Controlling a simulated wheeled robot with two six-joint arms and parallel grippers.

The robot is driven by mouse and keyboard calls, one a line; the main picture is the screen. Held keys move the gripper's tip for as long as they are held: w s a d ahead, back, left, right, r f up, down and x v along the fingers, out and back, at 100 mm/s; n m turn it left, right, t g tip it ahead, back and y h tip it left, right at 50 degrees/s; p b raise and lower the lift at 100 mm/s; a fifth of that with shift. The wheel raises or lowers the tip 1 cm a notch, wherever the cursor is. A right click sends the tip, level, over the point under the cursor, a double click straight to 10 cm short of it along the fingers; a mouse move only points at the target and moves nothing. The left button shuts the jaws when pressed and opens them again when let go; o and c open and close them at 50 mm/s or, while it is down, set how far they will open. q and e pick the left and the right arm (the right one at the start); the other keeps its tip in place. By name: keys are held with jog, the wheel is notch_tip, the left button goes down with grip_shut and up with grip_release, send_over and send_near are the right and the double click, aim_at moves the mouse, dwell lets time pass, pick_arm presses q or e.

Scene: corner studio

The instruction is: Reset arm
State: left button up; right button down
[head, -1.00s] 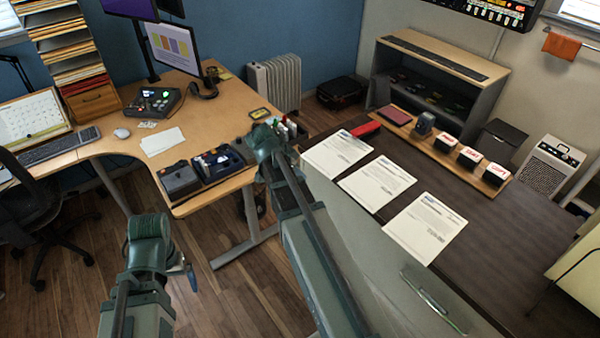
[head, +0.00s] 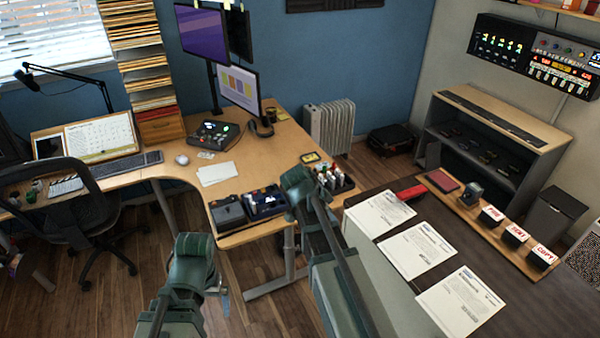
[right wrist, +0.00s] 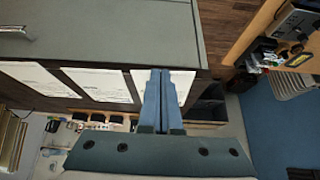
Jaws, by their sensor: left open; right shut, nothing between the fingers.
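My left arm comes up at the bottom left of the head view, over the wooden floor. Only a small part of my left gripper (head: 223,292) shows beside its wrist; it is open and holds nothing that I can see. My right arm reaches up through the middle of the head view, in front of the grey cabinet side, and its fingers are hidden there. In the right wrist view my right gripper (right wrist: 164,95) is shut with its blue fingers together and nothing between them. Those fingers overlap the white sheets in that picture.
A dark-topped counter (head: 385,300) on the right bears several paper sheets (head: 417,249) and a wooden strip of stamp blocks (head: 515,235). An L-shaped desk (head: 180,165) with monitors stands behind. An office chair (head: 70,210) is at left. The floor between is clear.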

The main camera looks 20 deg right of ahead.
jog(key=s+a+f+n+y+b, duration=0.1)
jog(key=s+a+f+n+b, duration=0.2)
jog(key=a+n, duration=0.4)
jog(key=s+a+f+n+y+b, duration=0.2)
jog(key=s+a+f+n+b, duration=0.2)
jog(key=a, duration=0.7)
jog(key=s+a+f+n+y+b, duration=0.2)
jog(key=s+a+f+n+b, duration=0.2)
jog(key=a+n, duration=0.5)
notch_tip(320, 180, down, 4)
jog(key=shift+s+a+r+n+g, duration=0.3)
jog(key=shift+s+n, duration=0.3)
jog(key=shift+s, duration=0.6)
